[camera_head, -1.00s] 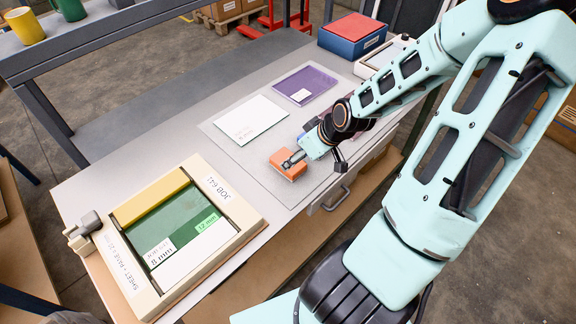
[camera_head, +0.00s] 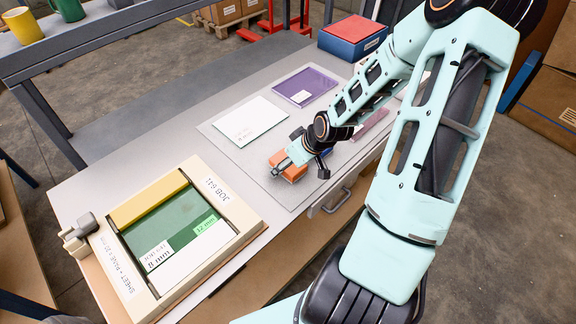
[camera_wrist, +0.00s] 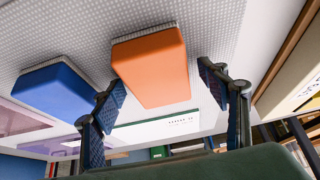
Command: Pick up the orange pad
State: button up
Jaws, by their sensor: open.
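The orange pad (camera_head: 294,174) lies on the grey mat of the bench, partly hidden by my gripper in the head view. In the wrist view the orange pad (camera_wrist: 150,68) has a pale grey underside layer and sits between and just beyond the fingertips. My gripper (camera_wrist: 161,82) is open, with one finger to each side of the pad and visible gaps. In the head view my gripper (camera_head: 283,165) is right at the pad. I cannot tell how far above the mat the fingertips are.
A blue pad (camera_wrist: 55,92) lies close to the left finger in the wrist view. A white sheet (camera_head: 250,119) and a purple sheet (camera_head: 304,86) lie behind. A cream frame (camera_head: 244,219) with green panels stands front left. A red-and-blue box (camera_head: 352,41) stands at the back.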

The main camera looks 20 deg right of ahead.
jog(key=shift+f, duration=0.2)
dwell(0.6)
jog(key=c, duration=1.4)
jog(key=shift+r, duration=0.1)
